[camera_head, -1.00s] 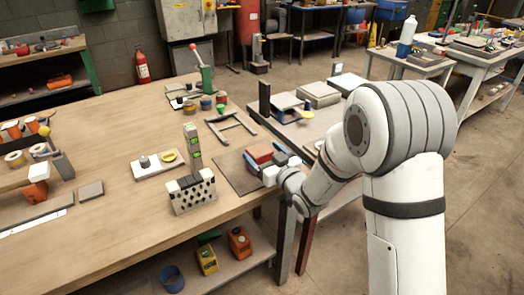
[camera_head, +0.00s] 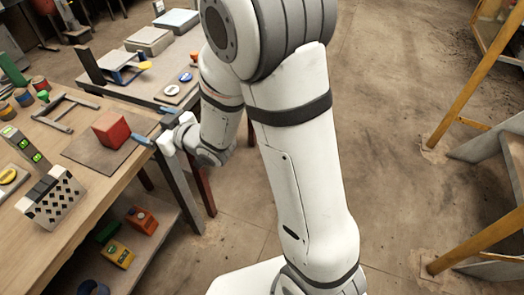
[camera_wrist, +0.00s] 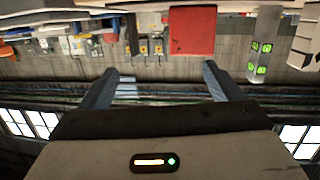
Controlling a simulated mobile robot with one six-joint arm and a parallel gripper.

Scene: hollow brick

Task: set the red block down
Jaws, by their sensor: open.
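The red block (camera_head: 111,130) sits on a flat grey-brown board (camera_head: 88,158) near the right edge of the wooden workbench. My gripper (camera_head: 155,130) is to the right of the block, at the bench edge, open and empty. In the wrist view the red block (camera_wrist: 192,30) shows upside down beyond the two spread fingers (camera_wrist: 158,82), with nothing between them. The fingers look clear of the block.
A perforated hollow brick (camera_head: 50,203) stands left of the board. A metal frame (camera_head: 66,112) lies behind. A second table (camera_head: 165,85) behind holds boxes and small discs. Coloured bins (camera_head: 118,252) sit on the lower shelf. Yellow-legged racks (camera_head: 478,240) stand at right.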

